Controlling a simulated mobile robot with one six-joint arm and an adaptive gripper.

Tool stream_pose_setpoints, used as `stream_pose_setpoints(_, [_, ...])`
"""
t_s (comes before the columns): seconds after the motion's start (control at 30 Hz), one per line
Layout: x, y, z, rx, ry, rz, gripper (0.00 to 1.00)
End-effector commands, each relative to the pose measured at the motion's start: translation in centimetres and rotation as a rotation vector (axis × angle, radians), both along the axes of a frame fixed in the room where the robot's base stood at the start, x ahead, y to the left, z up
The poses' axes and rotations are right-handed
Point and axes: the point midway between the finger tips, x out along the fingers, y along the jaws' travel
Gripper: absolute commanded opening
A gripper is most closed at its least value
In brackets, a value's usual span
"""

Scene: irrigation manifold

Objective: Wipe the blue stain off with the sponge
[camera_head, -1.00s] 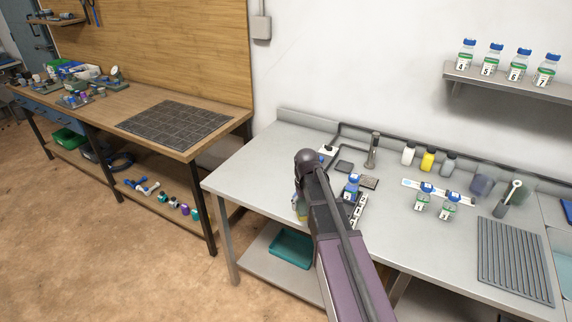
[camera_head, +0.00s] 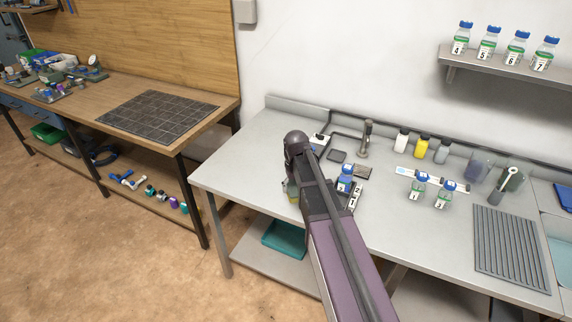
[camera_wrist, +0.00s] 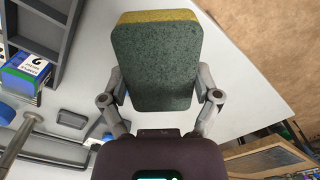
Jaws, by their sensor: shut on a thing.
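My gripper (camera_wrist: 160,90) is shut on the sponge, one finger on each side of it. The sponge (camera_wrist: 155,65) has a dark green face and a yellow layer, and it fills the upper middle of the wrist view. In the head view a small part of the sponge (camera_head: 293,191) shows beside my arm, near the front left of the grey bench (camera_head: 240,170). My arm hides most of the gripper there. I cannot make out the blue stain in either view. Whether the sponge touches the bench I cannot tell.
A metal post (camera_head: 366,138) rises behind. Two vials (camera_head: 418,188) and a ribbed mat (camera_head: 510,250) lie farther right. The bench's left end is clear.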

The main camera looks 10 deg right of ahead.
Motion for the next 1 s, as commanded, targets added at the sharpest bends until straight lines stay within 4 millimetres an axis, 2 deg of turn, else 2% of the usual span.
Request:
stream_pose_setpoints(0.17, [2.7, 0.3, 0.1, 0.000, 0.000, 0.026, 0.42])
stream_pose_setpoints(0.4, [8.6, 0.6, 0.2, 0.000, 0.000, 0.088, 0.42])
stream_pose_setpoints(0.53, [11.1, 0.7, 0.2, 0.000, 0.000, 0.118, 0.42])
stream_pose_setpoints(0.7, [12.3, 0.7, 0.2, 0.000, 0.000, 0.137, 0.42])
stream_pose_setpoints(1.0, [12.2, 0.8, 0.2, 0.000, 0.000, 0.138, 0.42])
